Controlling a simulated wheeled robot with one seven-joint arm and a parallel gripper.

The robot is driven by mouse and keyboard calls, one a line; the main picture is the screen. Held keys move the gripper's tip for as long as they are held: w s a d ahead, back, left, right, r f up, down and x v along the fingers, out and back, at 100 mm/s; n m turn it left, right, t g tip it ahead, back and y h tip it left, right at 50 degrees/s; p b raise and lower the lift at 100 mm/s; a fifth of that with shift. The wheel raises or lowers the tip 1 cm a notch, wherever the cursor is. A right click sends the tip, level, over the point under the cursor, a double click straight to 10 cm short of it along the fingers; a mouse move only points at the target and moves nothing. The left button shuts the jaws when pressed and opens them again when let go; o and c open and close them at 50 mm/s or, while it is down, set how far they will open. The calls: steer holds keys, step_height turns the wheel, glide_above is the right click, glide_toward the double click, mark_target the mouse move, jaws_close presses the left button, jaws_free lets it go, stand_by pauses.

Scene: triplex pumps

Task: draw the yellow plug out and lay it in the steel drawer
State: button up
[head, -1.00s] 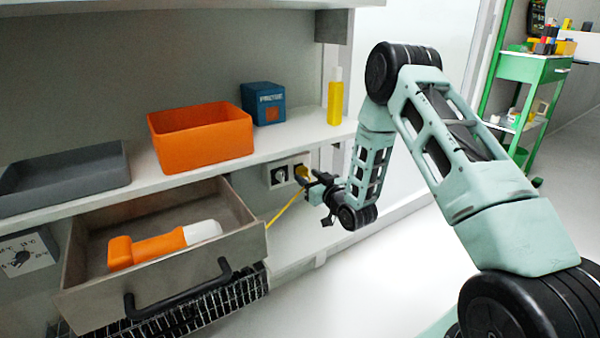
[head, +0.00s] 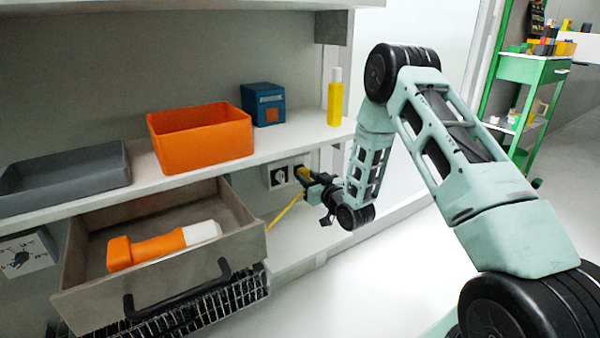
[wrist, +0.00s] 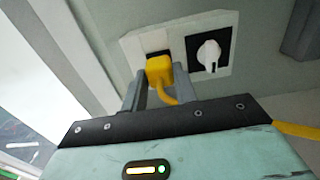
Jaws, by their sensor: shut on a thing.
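The yellow plug (wrist: 159,70) sits between my gripper's fingers (wrist: 157,82) in the wrist view, right in front of the left socket of a white wall plate (wrist: 133,43). I cannot tell how far its pins are in the socket. In the head view the plug (head: 304,173) is partly hidden by my gripper (head: 311,180), which is shut on it. Its yellow cable (head: 285,212) runs down to the left. The steel drawer (head: 190,279) is pulled open under the shelf, left of my gripper. An orange flashlight with a white end (head: 160,246) lies in it.
An orange bin (head: 205,150), a grey tray (head: 65,183), a blue box (head: 263,104) and a yellow bottle (head: 334,102) stand on the shelf above. A white rotary switch (wrist: 208,54) is beside the socket. The drawer's black handle (head: 180,300) sticks out in front.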

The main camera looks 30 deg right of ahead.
steer(key=s, duration=0.6)
steer(key=shift+s, duration=0.2)
stand_by(0.9)
steer(key=shift+d, duration=0.1)
